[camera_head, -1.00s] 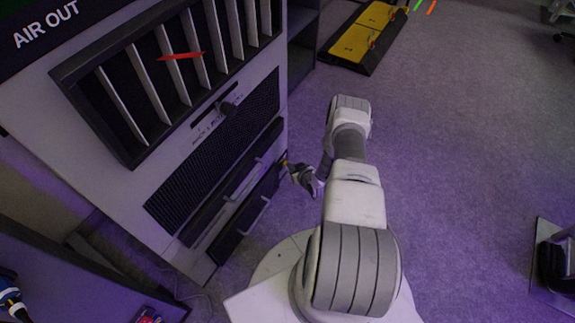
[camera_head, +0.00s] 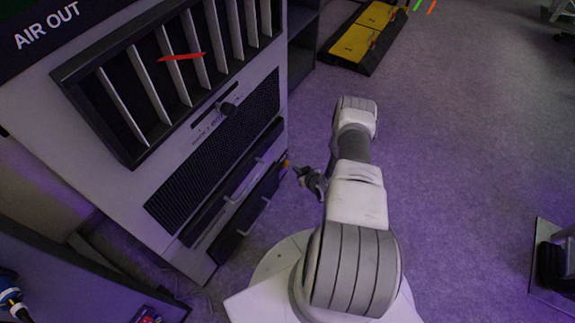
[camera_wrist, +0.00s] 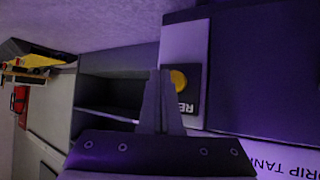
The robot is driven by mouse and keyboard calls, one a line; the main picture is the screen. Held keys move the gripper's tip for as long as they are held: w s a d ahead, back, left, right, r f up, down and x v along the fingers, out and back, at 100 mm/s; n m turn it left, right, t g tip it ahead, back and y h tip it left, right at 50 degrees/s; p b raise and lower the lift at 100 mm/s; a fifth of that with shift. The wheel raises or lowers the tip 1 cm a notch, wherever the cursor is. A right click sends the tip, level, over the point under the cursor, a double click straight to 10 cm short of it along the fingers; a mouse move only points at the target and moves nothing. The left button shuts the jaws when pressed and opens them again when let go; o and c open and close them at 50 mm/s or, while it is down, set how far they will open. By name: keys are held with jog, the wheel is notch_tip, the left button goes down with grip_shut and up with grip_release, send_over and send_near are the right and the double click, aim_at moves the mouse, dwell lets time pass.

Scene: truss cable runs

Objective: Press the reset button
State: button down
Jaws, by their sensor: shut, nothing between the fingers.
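In the wrist view the yellow button (camera_wrist: 179,79) sits on a dark label plate showing the letters "RE"; the rest of the label is hidden behind a finger. My gripper (camera_head: 297,170) is shut and empty, just right of the button with a small gap in the head view. In the wrist view my shut fingertips (camera_wrist: 161,72) appear slightly left of the button, overlapping the edge of its plate.
A yellow-black ramp (camera_head: 366,35) lies at the back. The carpet (camera_head: 450,150) right of my arm is clear.

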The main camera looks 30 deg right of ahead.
jog(key=s+d, duration=0.2)
jog(key=s, duration=0.1)
jog(key=shift+s+d, duration=0.1)
jog(key=shift+s, duration=0.2)
dwell(0.7)
